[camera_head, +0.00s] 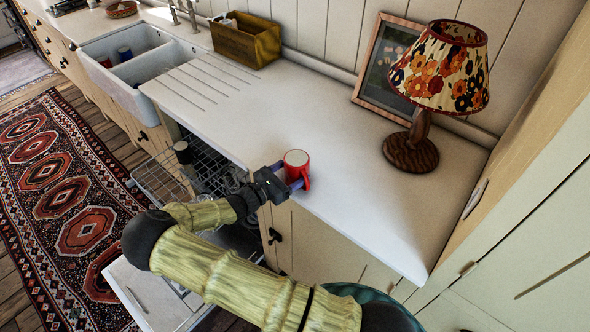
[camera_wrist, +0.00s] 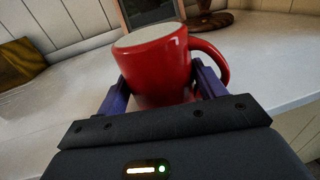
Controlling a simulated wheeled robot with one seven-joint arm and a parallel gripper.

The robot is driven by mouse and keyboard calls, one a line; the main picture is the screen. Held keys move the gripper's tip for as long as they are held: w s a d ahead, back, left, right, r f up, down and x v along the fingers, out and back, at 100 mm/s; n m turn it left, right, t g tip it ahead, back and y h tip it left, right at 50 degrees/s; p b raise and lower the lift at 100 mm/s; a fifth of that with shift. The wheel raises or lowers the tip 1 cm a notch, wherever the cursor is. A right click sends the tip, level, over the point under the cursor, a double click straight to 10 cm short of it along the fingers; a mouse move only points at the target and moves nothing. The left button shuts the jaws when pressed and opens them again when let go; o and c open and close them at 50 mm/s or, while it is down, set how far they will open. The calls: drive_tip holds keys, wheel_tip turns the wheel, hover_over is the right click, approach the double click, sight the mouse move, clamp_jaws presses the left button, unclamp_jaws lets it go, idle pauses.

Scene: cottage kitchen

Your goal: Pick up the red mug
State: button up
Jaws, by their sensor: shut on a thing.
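The red mug (camera_head: 297,160) is upright at the front edge of the white counter in the head view, with a pale inside and its handle toward the lower right. My gripper (camera_head: 288,174) has its two blue-purple fingers on either side of the mug and is shut on its body. In the wrist view the mug (camera_wrist: 155,66) fills the middle between the fingers (camera_wrist: 160,90), with its handle on the right, outside the right finger. I cannot tell whether the mug's base touches the counter.
A lamp (camera_head: 440,70) with a flowered shade and a picture frame (camera_head: 388,68) stand at the back right of the counter (camera_head: 260,110). A wooden box (camera_head: 246,40) is at the back left, near the sink (camera_head: 130,70). An open dishwasher rack (camera_head: 165,180) lies below the counter.

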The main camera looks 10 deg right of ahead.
drive_tip(key=shift+r, duration=0.15)
wheel_tip(320, 180, up, 10)
drive_tip(key=shift+f+b, duration=0.1)
drive_tip(key=shift+b, duration=0.65)
drive_tip(key=shift+s+r+p, duration=0.2)
drive_tip(key=shift+s+p, duration=0.1)
drive_tip(key=s+r+p, duration=0.2)
drive_tip(key=s+p, duration=0.2)
drive_tip(key=s, duration=0.3)
drive_tip(key=s+r+p, duration=0.2)
drive_tip(key=s+p, duration=0.2)
drive_tip(key=s, duration=0.4)
drive_tip(key=shift+s+r, duration=0.2)
drive_tip(key=shift+r, duration=0.1)
drive_tip(key=shift+a, duration=0.1)
